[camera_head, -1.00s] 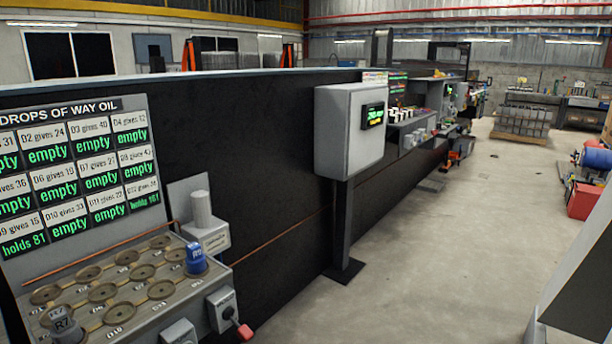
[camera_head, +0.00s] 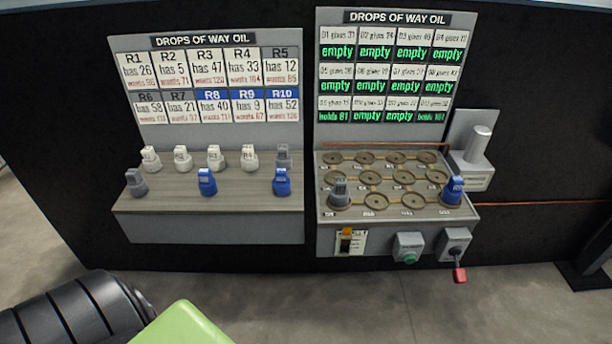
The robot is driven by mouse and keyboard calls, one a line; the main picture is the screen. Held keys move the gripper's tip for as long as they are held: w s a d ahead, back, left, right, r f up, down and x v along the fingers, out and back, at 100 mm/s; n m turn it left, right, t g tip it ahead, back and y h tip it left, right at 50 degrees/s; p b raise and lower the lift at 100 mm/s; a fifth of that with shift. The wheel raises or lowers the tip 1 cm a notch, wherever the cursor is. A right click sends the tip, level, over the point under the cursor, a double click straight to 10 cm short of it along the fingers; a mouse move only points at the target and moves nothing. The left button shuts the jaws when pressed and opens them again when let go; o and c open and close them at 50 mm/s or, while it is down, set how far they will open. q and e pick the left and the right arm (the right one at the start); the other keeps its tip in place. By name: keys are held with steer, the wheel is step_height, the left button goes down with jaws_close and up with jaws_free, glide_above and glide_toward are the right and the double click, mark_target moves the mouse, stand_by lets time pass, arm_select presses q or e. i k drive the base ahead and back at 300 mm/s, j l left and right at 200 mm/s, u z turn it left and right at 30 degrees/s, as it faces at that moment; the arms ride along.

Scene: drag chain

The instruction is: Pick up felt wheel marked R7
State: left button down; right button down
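The felt wheel R7 (camera_head: 340,194) is a grey piece standing upright in the front left dish of the tray on the right-hand station (camera_head: 397,211). Its marking is too small to read now, but a grey piece there read R7 in the earlier view. Neither of my grippers shows in the head view.
A blue wheel (camera_head: 454,190) stands in the tray's front right dish. Several white, grey and blue wheels stand on the left shelf (camera_head: 215,228). A grey post (camera_head: 479,145) rises right of the tray. A red-ended lever (camera_head: 459,272) sticks out below.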

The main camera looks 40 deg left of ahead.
mark_target(339, 194)
steer(key=u, duration=0.95)
